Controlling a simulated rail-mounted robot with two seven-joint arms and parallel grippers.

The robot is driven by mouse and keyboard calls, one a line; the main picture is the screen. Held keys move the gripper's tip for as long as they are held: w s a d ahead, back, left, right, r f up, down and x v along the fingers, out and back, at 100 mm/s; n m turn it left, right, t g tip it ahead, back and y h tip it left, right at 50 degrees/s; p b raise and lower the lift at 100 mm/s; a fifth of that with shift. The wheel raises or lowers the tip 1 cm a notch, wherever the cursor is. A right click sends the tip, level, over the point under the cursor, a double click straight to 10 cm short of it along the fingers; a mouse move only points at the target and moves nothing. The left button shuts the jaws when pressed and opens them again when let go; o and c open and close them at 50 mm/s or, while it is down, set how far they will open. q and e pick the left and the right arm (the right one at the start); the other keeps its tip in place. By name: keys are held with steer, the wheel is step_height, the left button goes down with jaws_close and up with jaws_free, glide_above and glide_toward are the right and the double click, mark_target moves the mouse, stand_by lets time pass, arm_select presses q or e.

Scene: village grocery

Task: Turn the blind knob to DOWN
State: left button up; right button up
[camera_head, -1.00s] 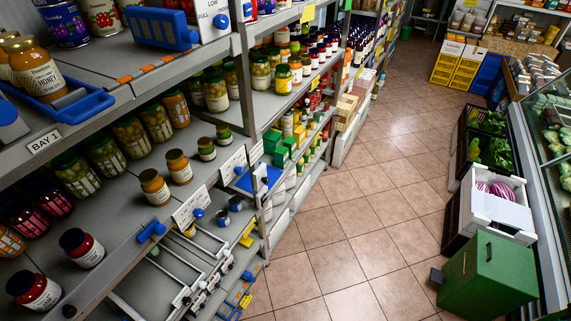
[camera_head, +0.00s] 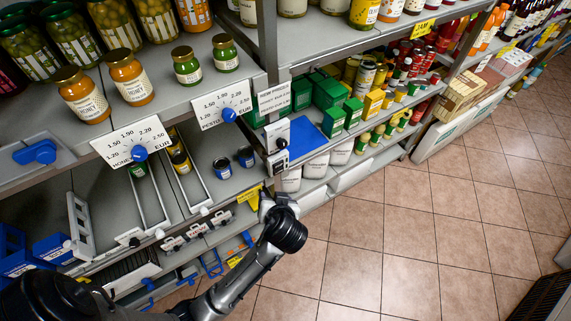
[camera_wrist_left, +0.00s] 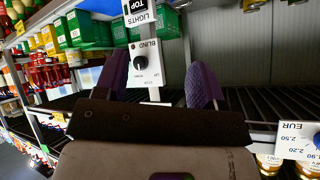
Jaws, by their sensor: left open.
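The blind knob (camera_head: 281,143) is a small round black knob on a white plate, fixed to the shelf post in the head view. In the left wrist view, which shows the shelves upside down, the knob (camera_wrist_left: 140,62) sits on the plate marked BLIND. Its setting is too small to read. My left gripper (camera_head: 278,197) is below the plate in the head view. In the wrist view its purple fingers (camera_wrist_left: 172,84) are open and empty, with the knob showing between them, farther off. My right gripper is not in view.
Green boxes (camera_head: 329,93) stand right of the post. Price dials with blue knobs (camera_head: 229,115) line the shelf edge to the left.

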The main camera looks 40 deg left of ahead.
arm_select(q)
steer(key=w+f+n+y+b, duration=0.45)
steer(key=w+b, duration=0.35)
steer(key=b, duration=0.3)
steer(key=n+y+b, duration=0.4)
steer(key=n+b, duration=0.1)
steer(key=b, duration=0.5)
glide_toward(284, 146)
steer(key=b+x, duration=0.1)
steer(key=x, duration=0.6)
steer(key=shift+w+a+r, duration=0.1)
steer(key=shift+a, duration=0.25)
steer(key=shift+w+a, duration=0.2)
steer(key=shift+a, duration=0.45)
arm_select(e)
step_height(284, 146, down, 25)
arm_select(q)
steer(key=shift+c, duration=0.2)
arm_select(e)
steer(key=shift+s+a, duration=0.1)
